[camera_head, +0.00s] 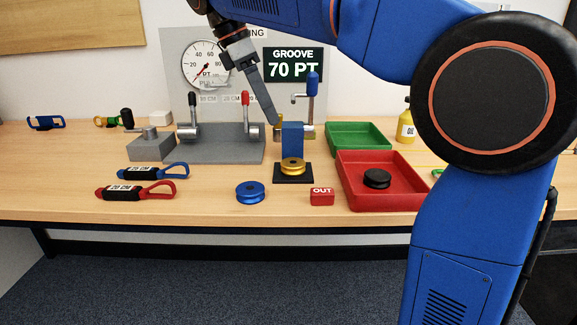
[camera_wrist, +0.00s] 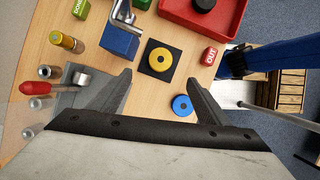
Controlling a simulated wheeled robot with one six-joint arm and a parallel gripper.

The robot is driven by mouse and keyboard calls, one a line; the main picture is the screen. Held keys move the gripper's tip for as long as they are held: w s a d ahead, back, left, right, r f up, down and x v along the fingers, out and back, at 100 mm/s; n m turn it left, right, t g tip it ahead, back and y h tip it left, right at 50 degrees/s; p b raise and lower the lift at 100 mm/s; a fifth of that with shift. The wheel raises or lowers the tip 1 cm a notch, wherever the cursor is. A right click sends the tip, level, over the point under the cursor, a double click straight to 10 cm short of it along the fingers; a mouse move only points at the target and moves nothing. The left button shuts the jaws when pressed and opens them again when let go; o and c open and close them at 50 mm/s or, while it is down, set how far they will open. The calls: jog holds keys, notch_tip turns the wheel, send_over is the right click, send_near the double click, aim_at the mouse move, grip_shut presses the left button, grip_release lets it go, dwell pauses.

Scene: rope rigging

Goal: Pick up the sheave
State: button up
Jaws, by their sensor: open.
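Three grooved sheaves are in view. A gold sheave (camera_head: 292,165) lies flat on a black square pad (camera_head: 280,180) at the middle front of the bench; it also shows in the wrist view (camera_wrist: 160,59). A blue sheave (camera_head: 250,192) lies on the bare wood to its left, and in the wrist view (camera_wrist: 182,105) beside the right finger. A black sheave (camera_head: 377,178) lies in a red tray (camera_head: 350,200). My gripper (camera_head: 271,122) is above the bench, behind the gold sheave. In the wrist view its fingers (camera_wrist: 160,78) are wide apart with nothing between them.
A blue block (camera_head: 291,137) with a lever fixture stands right behind the gold sheave. A red OUT block (camera_head: 322,196) is at front right, a green tray (camera_head: 355,137) behind the red one. A grey clamp base (camera_head: 220,150) and rope loops (camera_head: 155,171) are at left.

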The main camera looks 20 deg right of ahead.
send_near(294, 162)
jog(key=shift+x, duration=4.15)
jog(key=c, duration=1.3)
jog(key=shift+r, duration=0.1)
